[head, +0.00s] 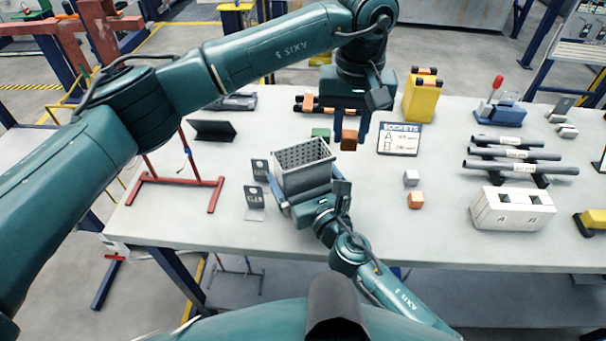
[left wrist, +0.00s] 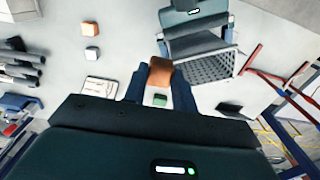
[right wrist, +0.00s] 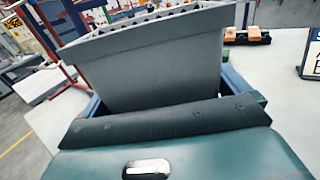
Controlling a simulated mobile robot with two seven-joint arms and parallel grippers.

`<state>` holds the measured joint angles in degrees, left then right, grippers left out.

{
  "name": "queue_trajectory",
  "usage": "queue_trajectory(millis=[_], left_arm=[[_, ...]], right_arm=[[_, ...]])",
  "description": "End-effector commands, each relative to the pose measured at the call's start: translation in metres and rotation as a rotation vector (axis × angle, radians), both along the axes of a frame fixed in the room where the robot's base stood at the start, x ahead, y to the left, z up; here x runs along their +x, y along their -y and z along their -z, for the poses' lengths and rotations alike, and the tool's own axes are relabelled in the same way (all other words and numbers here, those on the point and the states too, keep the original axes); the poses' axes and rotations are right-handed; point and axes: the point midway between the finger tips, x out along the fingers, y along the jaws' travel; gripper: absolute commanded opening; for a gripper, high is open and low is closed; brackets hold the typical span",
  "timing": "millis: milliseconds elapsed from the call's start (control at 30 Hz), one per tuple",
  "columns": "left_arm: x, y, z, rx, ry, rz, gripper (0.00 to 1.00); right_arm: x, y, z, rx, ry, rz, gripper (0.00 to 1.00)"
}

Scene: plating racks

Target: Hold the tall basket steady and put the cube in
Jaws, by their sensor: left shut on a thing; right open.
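The tall grey basket (head: 303,176) with perforated walls stands upright on the table, and its open top also shows in the left wrist view (left wrist: 205,66). My left gripper (head: 356,128) is shut on an orange-brown cube (head: 349,141), above the table just right of the basket's back corner. In the left wrist view the cube (left wrist: 160,73) sits between the fingertips, apart from the basket. My right gripper (head: 308,196) is open at the basket's near side. In the right wrist view its blue fingers lie at both sides of the basket wall (right wrist: 150,65); contact cannot be told.
A green block (head: 320,134) lies behind the basket. A white cube (head: 411,178) and an orange cube (head: 415,200) lie to the right. Small dark label stands (head: 254,198) are left of the basket.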

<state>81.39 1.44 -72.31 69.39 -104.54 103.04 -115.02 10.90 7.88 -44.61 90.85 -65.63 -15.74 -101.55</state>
Motion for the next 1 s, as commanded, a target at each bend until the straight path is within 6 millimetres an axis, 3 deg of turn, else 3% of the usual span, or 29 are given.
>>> queue_trajectory(millis=[167,533,567,600,1000], left_arm=[[0.0001,0.0002,-0.0006,-0.001,0.001,0.000,0.00],[0.0001,0.0002,-0.0006,-0.001,0.001,0.000,0.00],[0.0001,0.0002,-0.0006,-0.001,0.001,0.000,0.00],[0.0001,0.0002,-0.0006,-0.001,0.001,0.000,0.00],[0.0001,0.0002,-0.0006,-0.001,0.001,0.000,0.00]], right_arm=[[0.0000,0.0002,0.0000,0.000,0.000,0.000,0.99],[-0.0003,0.0005,0.0002,0.000,0.000,0.001,0.69],[-0.0003,0.0005,0.0003,0.000,-0.001,0.001,0.96],[-0.0003,0.0005,0.0003,0.000,-0.001,0.001,0.99],[-0.0003,0.0005,0.0002,0.000,0.000,0.001,1.00]])
